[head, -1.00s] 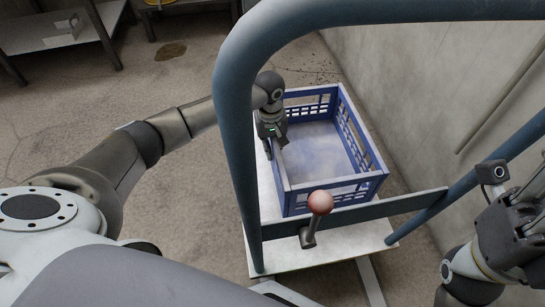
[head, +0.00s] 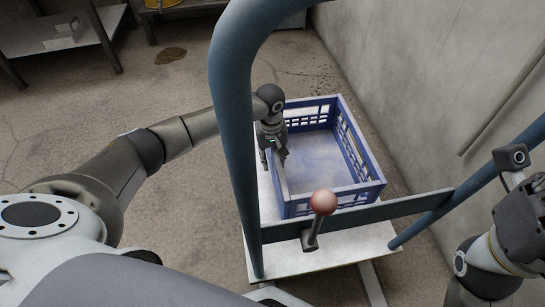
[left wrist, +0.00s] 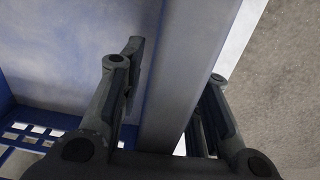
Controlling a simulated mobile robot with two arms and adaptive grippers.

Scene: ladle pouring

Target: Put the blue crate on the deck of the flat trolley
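The blue crate (head: 367,190) stands upright on the white deck (head: 340,248) of the flat trolley, behind the crossbar in the head view. Its grey-blue inside is empty. My left gripper (head: 275,158) is at the crate's left wall. In the left wrist view its fingers (left wrist: 170,100) straddle the wall rim (left wrist: 190,70), one inside and one outside, spread with a gap visible beside the wall. My right gripper (head: 522,218) is by the trolley's right handle post, cut off by the picture edge; its fingertips do not show clearly.
The trolley's blue-grey handle frame (head: 232,150) and its crossbar (head: 380,212) stand between me and the crate. A red-brown knob (head: 323,202) on a lever rises before the crossbar. A concrete wall (head: 420,80) is close on the right. Open floor (head: 120,100) lies left.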

